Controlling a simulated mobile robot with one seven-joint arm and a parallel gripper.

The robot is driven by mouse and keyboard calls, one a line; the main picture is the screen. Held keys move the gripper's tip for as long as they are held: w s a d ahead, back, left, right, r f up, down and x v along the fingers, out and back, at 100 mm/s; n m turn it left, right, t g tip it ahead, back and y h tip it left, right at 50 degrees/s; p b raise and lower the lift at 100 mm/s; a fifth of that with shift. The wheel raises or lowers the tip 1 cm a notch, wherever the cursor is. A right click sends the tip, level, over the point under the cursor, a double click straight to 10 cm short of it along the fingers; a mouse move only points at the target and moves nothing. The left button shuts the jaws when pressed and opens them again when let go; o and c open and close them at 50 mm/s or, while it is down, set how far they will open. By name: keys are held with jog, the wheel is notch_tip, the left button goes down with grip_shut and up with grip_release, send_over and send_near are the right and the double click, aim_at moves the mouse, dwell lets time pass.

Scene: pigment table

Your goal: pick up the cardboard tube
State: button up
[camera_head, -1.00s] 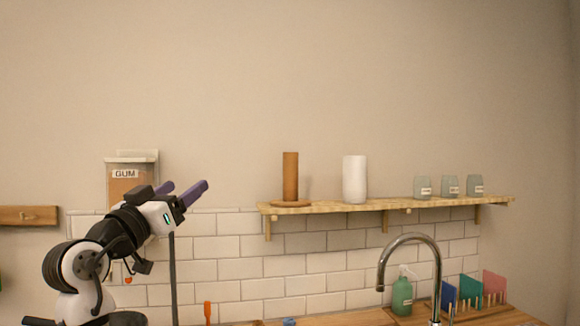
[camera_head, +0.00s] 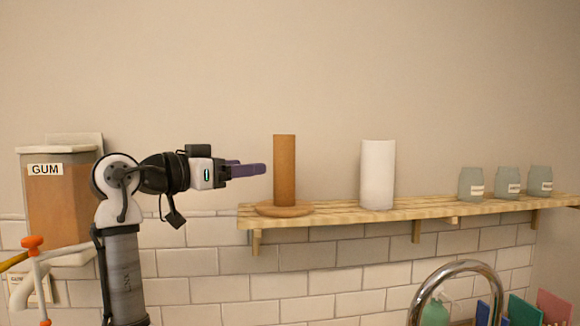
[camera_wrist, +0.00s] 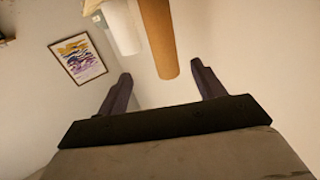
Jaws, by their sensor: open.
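The cardboard tube (camera_head: 284,170) is a plain brown cylinder standing upright on a round wooden base (camera_head: 284,209) at the left end of the wall shelf. My gripper (camera_head: 262,170) is level with the tube's upper half, just left of it in the head view, with its purple fingers pointing toward it. In the wrist view my gripper (camera_wrist: 160,85) is open and empty. The tube (camera_wrist: 157,38) shows there beyond the fingertips, roughly between them, and not touching them. The tube's lower end is out of the wrist view.
The wooden shelf (camera_head: 335,217) also holds a white roll (camera_head: 378,174) right of the tube and several small labelled jars (camera_head: 507,182) farther right. A GUM dispenser (camera_head: 60,200) hangs at the left. A curved tap (camera_head: 455,268) rises below the shelf.

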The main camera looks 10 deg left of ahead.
aim_at(278, 163)
jog(key=p+x, duration=0.2)
jog(key=x, duration=0.5)
jog(key=shift+w+d+r+p, duration=0.1)
jog(key=shift+w+d+p, duration=0.2)
jog(key=shift+p, duration=0.1)
jog(key=p+x, duration=0.1)
jog(key=x, duration=0.1)
jog(key=p+x, duration=0.2)
jog(key=x, duration=0.1)
jog(key=shift+w+a, duration=0.25)
jog(key=shift+w, duration=0.05)
jog(key=shift+w+d, duration=0.25)
jog(key=shift+w, duration=0.1)
jog(key=c, duration=1)
jog(key=shift+c, duration=0.2)
notch_tip(278, 163, up, 20)
